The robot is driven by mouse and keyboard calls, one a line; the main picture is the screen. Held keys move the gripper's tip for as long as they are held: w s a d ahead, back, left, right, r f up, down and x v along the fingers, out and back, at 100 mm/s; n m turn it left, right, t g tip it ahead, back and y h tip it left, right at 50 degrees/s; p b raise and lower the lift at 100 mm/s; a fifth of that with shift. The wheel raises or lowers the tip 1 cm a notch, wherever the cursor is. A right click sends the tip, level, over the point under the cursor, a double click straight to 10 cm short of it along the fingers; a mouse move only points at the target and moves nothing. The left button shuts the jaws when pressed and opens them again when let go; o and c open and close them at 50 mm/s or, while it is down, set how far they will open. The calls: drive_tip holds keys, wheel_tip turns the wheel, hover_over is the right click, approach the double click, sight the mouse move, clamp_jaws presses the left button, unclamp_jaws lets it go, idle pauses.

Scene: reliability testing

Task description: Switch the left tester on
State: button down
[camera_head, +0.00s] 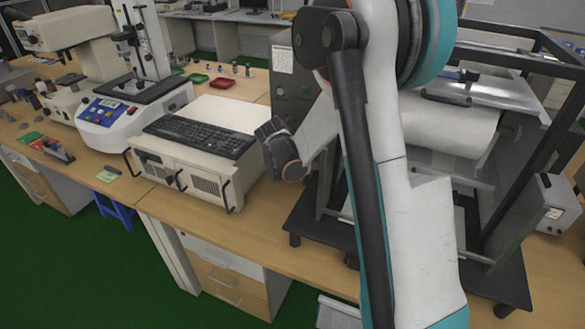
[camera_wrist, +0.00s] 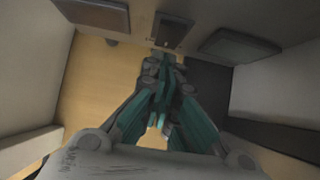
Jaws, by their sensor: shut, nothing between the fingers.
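In the wrist view my gripper (camera_wrist: 164,60) is shut with nothing between its teal fingers. Its tips point at a grey panel with a small dark switch-like piece (camera_wrist: 172,30) just beyond them. I cannot tell whether they touch it. In the head view my arm hangs in front of a tall grey cabinet (camera_head: 284,66) with a white label and small controls; my fingers are hidden there. This cabinet stands left of the black-framed machine (camera_head: 475,52). Which unit is the left tester, and whether its switch is on, I cannot tell.
A white computer case (camera_head: 205,165) with a black keyboard (camera_head: 200,136) on top stands left of my wrist. A white instrument with a blue panel (camera_head: 105,110) is farther left. In the wrist view, dark rectangles (camera_wrist: 240,46) flank the switch and bare wooden bench (camera_wrist: 88,90) shows below.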

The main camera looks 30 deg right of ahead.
drive_tip(key=shift+w+d, duration=0.2)
drive_tip(key=shift+d, duration=0.05)
drive_tip(key=shift+w+d+f, duration=0.2)
drive_tip(key=shift+d+f, duration=0.05)
drive_tip(key=shift+r, duration=0.15)
drive_tip(key=shift+r+p, duration=0.35)
drive_tip(key=shift+r, duration=0.4)
drive_tip(key=shift+a, duration=0.1)
